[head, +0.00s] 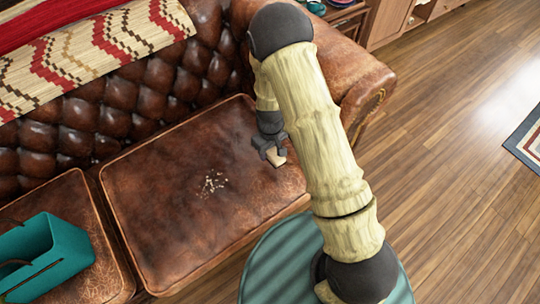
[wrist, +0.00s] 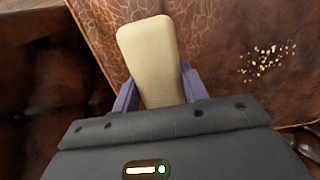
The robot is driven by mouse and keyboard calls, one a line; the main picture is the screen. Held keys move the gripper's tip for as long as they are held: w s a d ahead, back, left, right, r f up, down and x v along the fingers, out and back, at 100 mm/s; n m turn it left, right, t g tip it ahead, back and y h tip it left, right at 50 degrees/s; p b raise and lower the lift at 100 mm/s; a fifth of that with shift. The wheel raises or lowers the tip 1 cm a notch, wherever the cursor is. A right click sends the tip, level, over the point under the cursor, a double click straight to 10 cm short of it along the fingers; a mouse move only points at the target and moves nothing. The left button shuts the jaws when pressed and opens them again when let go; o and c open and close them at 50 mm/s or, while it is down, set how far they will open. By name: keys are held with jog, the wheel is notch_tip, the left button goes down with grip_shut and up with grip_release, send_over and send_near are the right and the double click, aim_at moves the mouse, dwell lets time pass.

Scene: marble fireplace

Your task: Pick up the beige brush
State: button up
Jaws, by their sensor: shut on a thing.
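The beige brush (wrist: 151,60) is a pale, rounded block held between the two fingers of my gripper (wrist: 155,92) in the wrist view. In the head view, my gripper (head: 270,150) is over the right part of the brown leather sofa seat, and the brush (head: 276,159) shows below its fingers. The gripper is shut on the brush. The fingers hide part of the brush's sides. I cannot tell whether the brush touches the seat.
Pale crumbs (head: 212,184) lie on the leather seat cushion (head: 165,235). A teal caddy (head: 62,252) stands on the left cushion. The tufted backrest (head: 125,100) with a patterned throw (head: 100,50) rises behind, and the sofa arm (head: 350,65) is at right. Wooden floor at right is open.

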jog(key=shift+r, duration=0.75)
jog(key=o, duration=0.5)
jog(key=c, duration=0.4)
jog(key=shift+o, duration=0.2)
jog(key=d+r+m+p, duration=0.2)
jog(key=d+r+p, duration=0.2)
jog(key=r+p, duration=0.9)
jog(key=w+d+r+m+p, duration=0.1)
jog(key=d+r+p, duration=0.4)
jog(key=r+p, duration=0.7)
jog(key=w+d+r+m+p, duration=0.1)
jog(key=d+r+m+p, duration=0.3)
jog(key=r+p, duration=0.9)
jog(key=p, duration=0.3)
jog(key=shift+d+r+p, duration=0.3)
jog(key=shift+r, duration=0.05)
